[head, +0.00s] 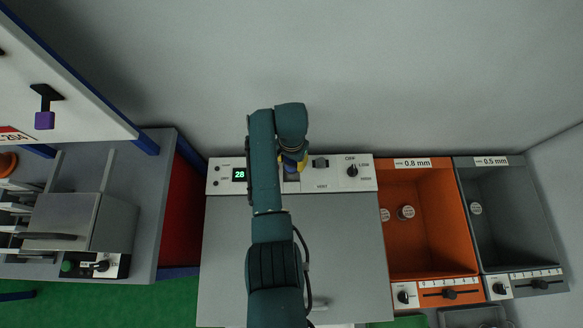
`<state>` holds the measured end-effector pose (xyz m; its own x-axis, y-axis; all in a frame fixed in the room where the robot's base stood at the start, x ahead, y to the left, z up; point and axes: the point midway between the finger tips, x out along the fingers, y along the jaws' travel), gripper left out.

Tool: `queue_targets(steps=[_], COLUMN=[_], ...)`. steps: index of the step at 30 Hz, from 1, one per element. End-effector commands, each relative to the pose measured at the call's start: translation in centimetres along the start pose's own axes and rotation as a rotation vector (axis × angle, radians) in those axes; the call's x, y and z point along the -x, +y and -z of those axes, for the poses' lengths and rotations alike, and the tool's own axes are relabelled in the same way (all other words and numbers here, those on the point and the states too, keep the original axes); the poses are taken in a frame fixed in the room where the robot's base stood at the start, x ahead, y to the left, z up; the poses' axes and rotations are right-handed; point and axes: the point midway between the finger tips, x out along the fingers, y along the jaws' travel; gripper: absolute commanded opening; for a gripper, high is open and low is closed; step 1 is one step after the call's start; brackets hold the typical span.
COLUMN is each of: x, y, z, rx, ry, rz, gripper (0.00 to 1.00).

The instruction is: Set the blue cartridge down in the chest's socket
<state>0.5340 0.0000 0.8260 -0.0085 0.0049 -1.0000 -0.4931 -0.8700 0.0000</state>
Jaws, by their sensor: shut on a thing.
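The chest (240,260) is a large grey box with a white control panel (217,186) along its back edge. My arm reaches over it from the front, and my gripper (291,166) is at the panel, right of the green display. The gripper is small and partly covered by my arm. It is shut on the blue cartridge, of which only a little blue (302,161) shows beside yellow parts. A grey patch (292,176) is just below the gripper on the panel. I cannot tell whether it is the socket or whether the cartridge touches it.
The panel has a display (239,174) reading 28, a dark vent switch (320,163) and a black knob (352,171). Right stand an orange bin (425,245) with white reels and a grey bin (515,225). Left is a bench with a metal machine (75,220).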

Motion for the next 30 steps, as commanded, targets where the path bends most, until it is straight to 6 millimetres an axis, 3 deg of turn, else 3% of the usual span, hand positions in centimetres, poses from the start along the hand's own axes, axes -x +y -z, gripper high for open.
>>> queue_targets(steps=[1, 11, 22, 30], x=[-1.3, -2.3, -6.1, -6.5], y=[-0.2, -0.3, -0.3, -0.3], z=[0.4, 0.7, 0.7, 0.7], rx=[-0.013, -0.034, -0.032, -0.032], ry=[0.002, 0.000, 0.001, 0.001], rz=[0.002, 0.000, 0.001, 0.001], gripper=[0.11, 0.11, 0.11, 0.11])
